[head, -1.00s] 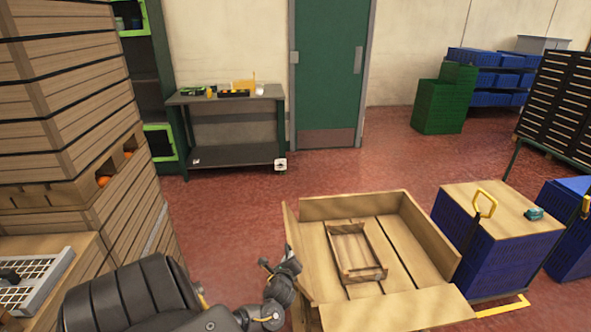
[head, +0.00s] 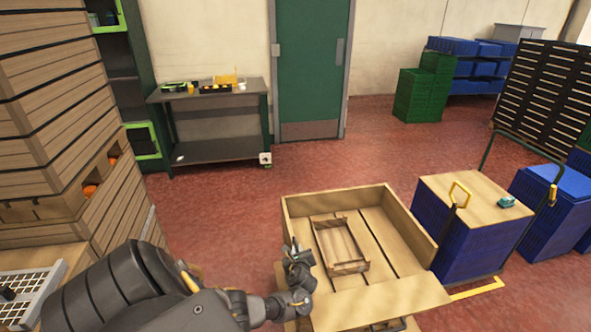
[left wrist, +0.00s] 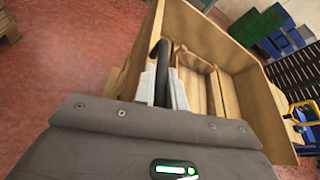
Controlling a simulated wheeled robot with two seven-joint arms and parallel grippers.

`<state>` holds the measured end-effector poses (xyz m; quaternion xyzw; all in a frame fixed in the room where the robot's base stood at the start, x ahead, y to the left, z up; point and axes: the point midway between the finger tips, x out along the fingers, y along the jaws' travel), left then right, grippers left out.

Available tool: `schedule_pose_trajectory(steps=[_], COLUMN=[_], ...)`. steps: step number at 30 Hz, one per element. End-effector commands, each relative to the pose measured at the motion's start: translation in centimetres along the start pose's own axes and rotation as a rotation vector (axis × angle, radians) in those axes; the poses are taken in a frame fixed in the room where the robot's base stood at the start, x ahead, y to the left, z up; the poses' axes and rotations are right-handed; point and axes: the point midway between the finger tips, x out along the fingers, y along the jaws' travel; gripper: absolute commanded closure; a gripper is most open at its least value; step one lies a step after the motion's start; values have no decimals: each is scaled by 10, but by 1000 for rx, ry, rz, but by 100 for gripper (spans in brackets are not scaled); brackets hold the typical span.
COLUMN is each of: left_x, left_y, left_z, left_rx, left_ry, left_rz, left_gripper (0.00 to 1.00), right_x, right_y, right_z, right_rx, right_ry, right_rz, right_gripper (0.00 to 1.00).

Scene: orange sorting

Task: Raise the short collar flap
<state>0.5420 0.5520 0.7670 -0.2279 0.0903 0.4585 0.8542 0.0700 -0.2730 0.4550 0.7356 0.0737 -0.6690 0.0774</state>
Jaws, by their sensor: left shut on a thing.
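A wooden collar box (head: 410,225) stands open on the floor, with slatted boards inside it. Its near panel (head: 385,303) lies folded outward, nearly flat. The short collar flap (head: 281,285) is at the left side, partly hidden by my arm. My left gripper (head: 297,256) is at that left side. In the left wrist view the gripper (left wrist: 164,82) has its pale fingers close together around a dark, narrow part, with the wooden flap (left wrist: 131,65) right beside them. The exact grip is hard to see. My right gripper is not in view.
A small wooden frame (head: 340,245) lies inside the box. A blue crate stack (head: 450,240) with a wooden top stands close on the right. Stacked wooden crates (head: 50,120) rise at the left. Red floor (head: 215,215) is clear beyond my arm.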

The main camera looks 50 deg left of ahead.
Motion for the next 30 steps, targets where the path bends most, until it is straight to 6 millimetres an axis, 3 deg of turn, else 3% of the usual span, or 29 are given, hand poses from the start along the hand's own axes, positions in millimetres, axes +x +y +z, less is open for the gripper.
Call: schedule_pose_trajectory(steps=[8,9,13,23,30], left_x=[-1,-1,-1,-3,-40], left_y=[-2,-3,-2,0,-2], left_z=[-1,-1,-1,0,1], left_rx=[-4,-4,-4,-4,-5], left_ry=[2,2,2,1,4], left_rz=[-4,-4,-3,-1,-4], left_gripper=[100,84,66,66,66], right_x=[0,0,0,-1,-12], right_y=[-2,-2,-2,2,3], right_z=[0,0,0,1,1], right_rx=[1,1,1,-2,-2], right_ry=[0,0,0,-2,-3], right_rz=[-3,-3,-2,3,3], right_gripper=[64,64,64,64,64])
